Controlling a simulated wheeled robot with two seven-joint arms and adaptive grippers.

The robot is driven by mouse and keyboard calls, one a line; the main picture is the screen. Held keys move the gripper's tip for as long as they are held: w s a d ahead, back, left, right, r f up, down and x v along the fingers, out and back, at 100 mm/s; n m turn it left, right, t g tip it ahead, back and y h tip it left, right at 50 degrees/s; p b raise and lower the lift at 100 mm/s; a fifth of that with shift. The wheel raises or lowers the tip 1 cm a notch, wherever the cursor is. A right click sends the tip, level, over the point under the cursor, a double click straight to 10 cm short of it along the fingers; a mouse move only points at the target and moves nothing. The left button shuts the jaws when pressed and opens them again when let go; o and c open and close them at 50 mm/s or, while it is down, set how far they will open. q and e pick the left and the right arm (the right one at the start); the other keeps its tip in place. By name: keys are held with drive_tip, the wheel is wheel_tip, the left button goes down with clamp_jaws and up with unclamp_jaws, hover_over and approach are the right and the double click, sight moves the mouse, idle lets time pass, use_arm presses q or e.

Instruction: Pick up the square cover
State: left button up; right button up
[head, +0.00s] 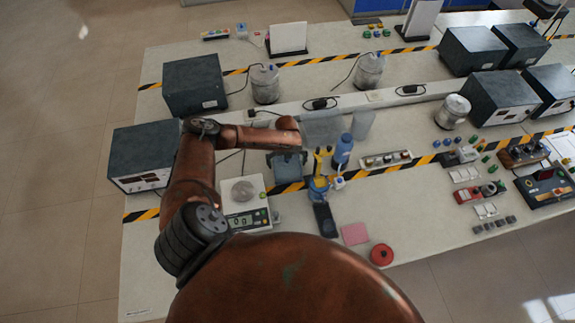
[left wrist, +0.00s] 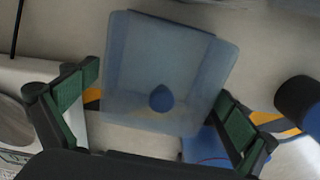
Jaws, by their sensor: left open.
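The square cover (left wrist: 170,60) is a translucent blue-grey square piece with a round blue knob on top. It fills the middle of the left wrist view, turned slightly. In the head view the cover (head: 287,172) shows as a small blue-grey square between the scale and the blue bottle, partly hidden by my gripper. My left gripper (left wrist: 156,90) is open, with one green-padded finger on each side of the cover and the knob between them. I cannot tell whether the fingers touch it. In the head view my left gripper (head: 287,156) is above the cover. My right gripper is not in view.
A scale (head: 243,197) stands left of the cover. A blue bottle (head: 343,151), a yellow-and-blue item (head: 319,187) and a clear container (head: 322,129) stand close on the right. A dark box (head: 145,157) is at the left. The front right tabletop is partly clear.

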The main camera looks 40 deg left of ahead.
use_arm(q)
drive_tip(key=shift+w+f, duration=0.1)
drive_tip(key=shift+w, duration=0.05)
drive_tip(key=shift+c, duration=1.2)
drive_tip(key=c, duration=0.5)
drive_tip(key=shift+c, duration=1.4)
drive_tip(key=shift+r, duration=0.25)
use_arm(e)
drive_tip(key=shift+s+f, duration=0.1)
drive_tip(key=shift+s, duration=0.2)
